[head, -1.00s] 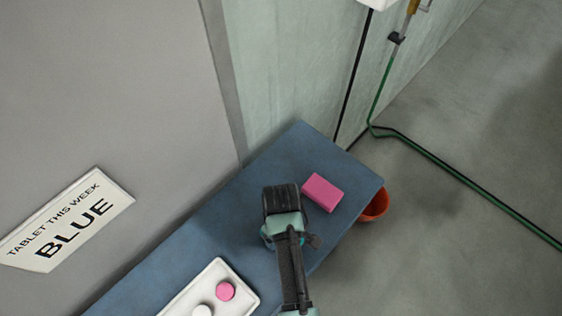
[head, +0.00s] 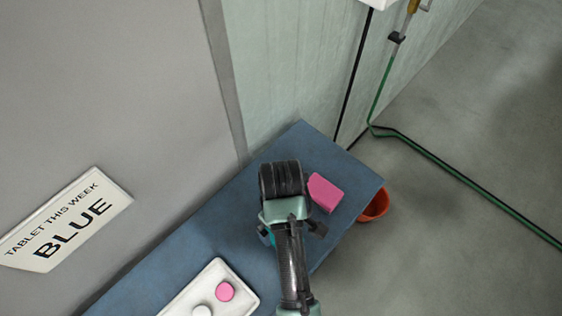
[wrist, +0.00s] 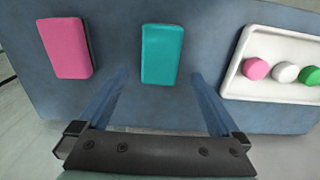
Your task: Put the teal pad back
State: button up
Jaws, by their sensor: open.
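The teal pad (wrist: 162,54) lies flat on the blue bench top in the wrist view, in the upper middle. My gripper (wrist: 160,80) is open and empty, with one finger to each side of the pad's lower end in the picture. The fingers appear above the bench and apart from the pad. In the head view my arm's end covers most of the spot where the pad lies; I cannot tell whether the small teal patch there is the pad. The fingertips are hidden in that view.
A pink pad (head: 324,193) lies beside my arm; it also shows in the wrist view (wrist: 66,48). A white tray (wrist: 236,80) holds pink, white and green tablets. A red-orange bowl (head: 374,206) is past the bench edge. A sign (head: 70,220) reads "TABLET THIS WEEK BLUE".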

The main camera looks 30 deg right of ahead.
jog(key=shift+r, duration=2.15)
jog(key=shift+s+f, duration=0.1)
